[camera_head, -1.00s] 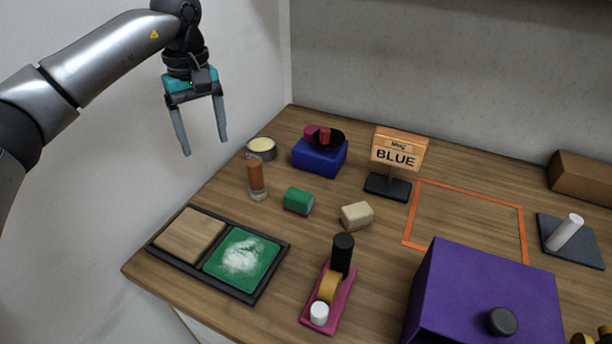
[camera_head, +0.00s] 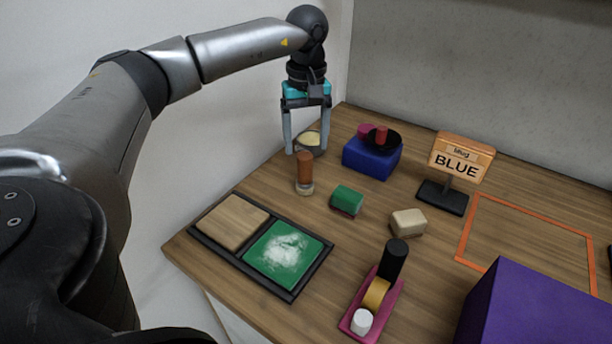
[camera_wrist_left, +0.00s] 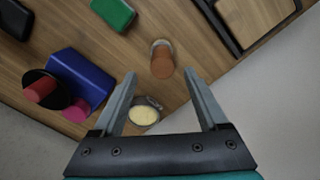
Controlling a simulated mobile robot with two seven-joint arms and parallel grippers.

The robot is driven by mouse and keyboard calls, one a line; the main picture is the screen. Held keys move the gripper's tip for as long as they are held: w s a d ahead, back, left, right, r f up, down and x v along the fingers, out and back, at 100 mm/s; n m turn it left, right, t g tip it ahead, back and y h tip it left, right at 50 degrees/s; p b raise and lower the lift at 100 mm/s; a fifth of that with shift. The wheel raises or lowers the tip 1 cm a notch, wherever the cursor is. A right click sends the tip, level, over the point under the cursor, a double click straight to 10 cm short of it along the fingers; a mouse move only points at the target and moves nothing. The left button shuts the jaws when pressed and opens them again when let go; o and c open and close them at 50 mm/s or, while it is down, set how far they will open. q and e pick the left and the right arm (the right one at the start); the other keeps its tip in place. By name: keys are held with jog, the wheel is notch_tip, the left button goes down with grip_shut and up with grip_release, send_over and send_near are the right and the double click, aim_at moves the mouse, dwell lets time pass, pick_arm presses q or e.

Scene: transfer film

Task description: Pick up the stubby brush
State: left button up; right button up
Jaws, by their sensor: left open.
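The stubby brush (camera_head: 305,170), as I take it, is a short upright piece with a brown cylindrical body and a pale lower end. It stands on the left part of the wooden table, and in the left wrist view its brown top (camera_wrist_left: 162,65) shows just beyond and between the fingertips. My left gripper (camera_head: 306,150) is open and empty, fingers pointing down, behind the brush in the head view. Its two fingers also frame the left wrist view (camera_wrist_left: 160,76). I cannot tell the exact gap to the brush. My right gripper is in neither view.
A round tin (camera_head: 309,141) with cream contents is close behind the brush. A blue block (camera_head: 371,160) with a dark disc, a green block (camera_head: 346,200) and a beige block (camera_head: 408,222) stand to the right. A black two-part tray (camera_head: 262,275) lies in front.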

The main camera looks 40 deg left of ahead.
aim_at(305, 167)
pick_arm(q)
jog(key=shift+s+f+b, duration=0.15)
jog(key=shift+f+b, duration=0.1)
jog(key=shift+f, duration=1.5)
jog(key=shift+s+f+b, duration=0.1)
jog(key=shift+f+b, duration=0.15)
jog(key=shift+f, duration=1.5)
jog(key=shift+c, duration=0.3)
grip_shut()
